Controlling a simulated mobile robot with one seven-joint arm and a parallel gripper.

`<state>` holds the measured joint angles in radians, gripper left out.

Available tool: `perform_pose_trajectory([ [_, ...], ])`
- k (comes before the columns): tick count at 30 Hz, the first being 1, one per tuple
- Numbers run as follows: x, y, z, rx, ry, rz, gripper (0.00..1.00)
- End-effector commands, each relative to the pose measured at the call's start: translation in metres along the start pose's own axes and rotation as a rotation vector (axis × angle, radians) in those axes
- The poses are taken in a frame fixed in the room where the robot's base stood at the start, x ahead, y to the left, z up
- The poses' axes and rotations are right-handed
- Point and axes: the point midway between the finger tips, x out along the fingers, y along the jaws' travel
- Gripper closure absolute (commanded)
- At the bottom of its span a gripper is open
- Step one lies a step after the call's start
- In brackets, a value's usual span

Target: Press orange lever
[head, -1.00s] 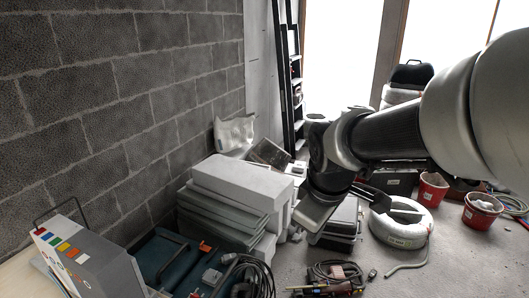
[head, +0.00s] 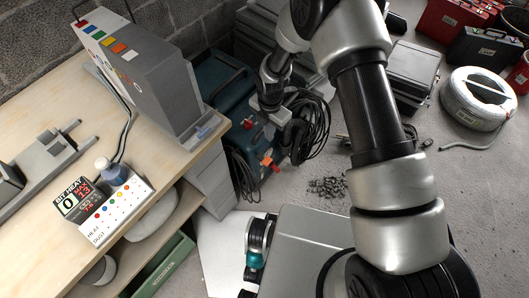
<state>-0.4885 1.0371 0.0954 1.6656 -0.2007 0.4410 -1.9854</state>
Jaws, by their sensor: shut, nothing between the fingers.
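A grey box-shaped device (head: 150,75) stands on the wooden workbench at upper left. A row of small coloured tabs runs along its top edge, and one of them is an orange tab (head: 118,47). I cannot tell whether it is a lever. A small orange-red part (head: 267,160) also shows on the teal case on the floor. My gripper (head: 268,108) is shut and empty. In the picture it is right of the grey device, in front of the teal case and apart from the orange tab. Its fingertips are small and hard to make out.
The workbench (head: 40,145) fills the left side. It bears a small white panel (head: 117,212) with coloured dots, a bottle and a display. A black cable coil (head: 312,125) hangs by the teal case (head: 222,80). A white hose reel (head: 478,98) lies at right, with bare floor before it.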

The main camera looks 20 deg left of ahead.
Motion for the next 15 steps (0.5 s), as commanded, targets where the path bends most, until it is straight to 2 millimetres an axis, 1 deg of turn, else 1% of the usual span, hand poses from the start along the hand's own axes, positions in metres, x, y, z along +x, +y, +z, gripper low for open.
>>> perform_pose_trajectory([
  [1, 0.0097, 0.0004, -0.0032, -0.023, 0.004, -0.003, 1.00],
  [3, 0.0149, 0.0007, -0.0054, -0.042, 0.006, -0.005, 1.00],
  [15, 0.0182, 0.0005, -0.0061, -0.047, 0.007, -0.006, 1.00],
])
